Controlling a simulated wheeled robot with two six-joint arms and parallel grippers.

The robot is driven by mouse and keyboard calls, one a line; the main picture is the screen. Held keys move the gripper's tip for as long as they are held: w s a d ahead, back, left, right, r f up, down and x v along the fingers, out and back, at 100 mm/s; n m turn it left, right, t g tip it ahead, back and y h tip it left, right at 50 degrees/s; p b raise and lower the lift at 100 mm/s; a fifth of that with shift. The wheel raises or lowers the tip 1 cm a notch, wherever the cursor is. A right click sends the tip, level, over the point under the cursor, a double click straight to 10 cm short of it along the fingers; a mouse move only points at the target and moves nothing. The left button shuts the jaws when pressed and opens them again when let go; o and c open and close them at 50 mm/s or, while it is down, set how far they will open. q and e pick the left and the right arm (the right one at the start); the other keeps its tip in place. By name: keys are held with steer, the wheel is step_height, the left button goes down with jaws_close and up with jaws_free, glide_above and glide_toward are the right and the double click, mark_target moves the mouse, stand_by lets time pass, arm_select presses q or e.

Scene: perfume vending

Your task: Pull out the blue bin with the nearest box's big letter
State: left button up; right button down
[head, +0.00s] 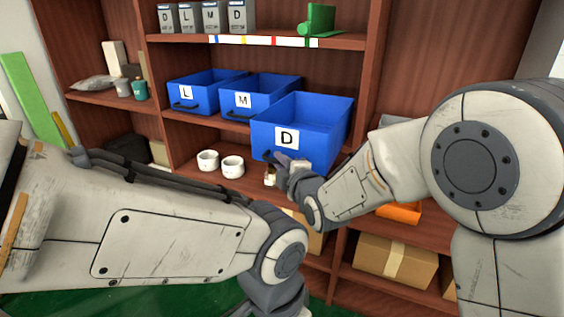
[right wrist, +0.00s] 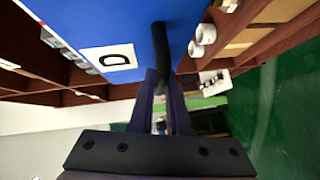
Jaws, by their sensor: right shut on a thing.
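The blue bin marked D (head: 303,130) juts out from its shelf, farther forward than the blue bin marked L (head: 189,93) and the blue bin marked M (head: 252,99). My right gripper (head: 277,160) is at the front of the D bin, below its label. In the right wrist view, the gripper's fingers (right wrist: 164,76) are shut on the bin's black handle (right wrist: 161,42). Grey boxes lettered D, L, M and D stand on the upper shelf; the rightmost D box (head: 238,17) looks largest. My left arm crosses the lower left; its gripper is out of view.
White rolls (head: 232,167) sit on the shelf below the bins. A green object (head: 318,19) stands on the upper shelf. A cardboard box (head: 394,262) and an orange bin (head: 400,212) are lower right. The floor is green.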

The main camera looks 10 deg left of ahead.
steer(key=shift+d, duration=0.1)
steer(key=c, duration=0.9)
jaws_free()
steer(key=v, duration=1)
steer(key=shift+s+d, duration=0.1)
steer(key=shift+s, duration=0.05)
